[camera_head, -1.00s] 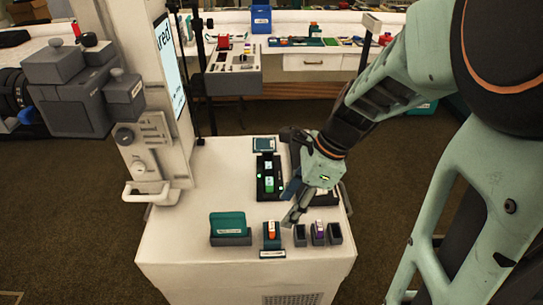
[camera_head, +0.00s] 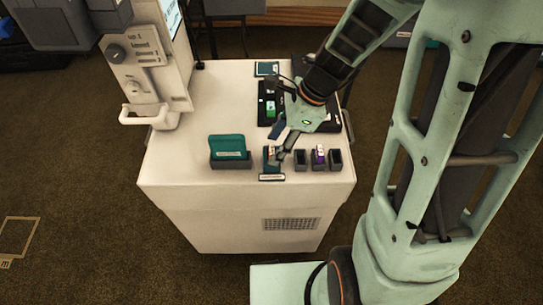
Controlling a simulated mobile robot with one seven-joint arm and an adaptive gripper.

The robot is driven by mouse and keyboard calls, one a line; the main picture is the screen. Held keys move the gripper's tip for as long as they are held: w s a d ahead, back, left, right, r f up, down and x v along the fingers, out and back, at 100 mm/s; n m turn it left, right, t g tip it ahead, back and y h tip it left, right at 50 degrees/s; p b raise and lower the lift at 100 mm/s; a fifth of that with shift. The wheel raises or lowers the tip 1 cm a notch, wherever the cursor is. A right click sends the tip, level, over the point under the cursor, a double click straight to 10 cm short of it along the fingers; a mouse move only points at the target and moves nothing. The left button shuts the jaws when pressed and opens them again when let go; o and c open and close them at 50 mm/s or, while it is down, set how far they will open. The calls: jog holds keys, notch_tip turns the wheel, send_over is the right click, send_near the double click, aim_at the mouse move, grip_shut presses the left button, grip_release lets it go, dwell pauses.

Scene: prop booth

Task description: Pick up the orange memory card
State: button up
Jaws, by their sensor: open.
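The orange memory card (camera_head: 270,152) stands upright in a small dark holder (camera_head: 270,167) at the front of the white cart. Only a small reddish and white part of it shows; my fingers partly cover it. My gripper (camera_head: 279,144) is open, its fingers pointing down and left, with the tips right at the card and its holder. I cannot tell whether the fingers touch the card or are on both sides of it.
A teal card in a grey stand (camera_head: 229,149) is to the left. Small grey cups (camera_head: 336,160) are to the right, one with a purple card (camera_head: 319,154). A black tray (camera_head: 265,110) with a green item lies behind. The white cart top (camera_head: 200,115) is clear at left.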

jog(key=shift+a+f, duration=0.3)
jog(key=shift+f, duration=0.35)
jog(key=c, duration=1.3)
jog(key=shift+o, duration=0.2)
jog(key=shift+r, duration=0.2)
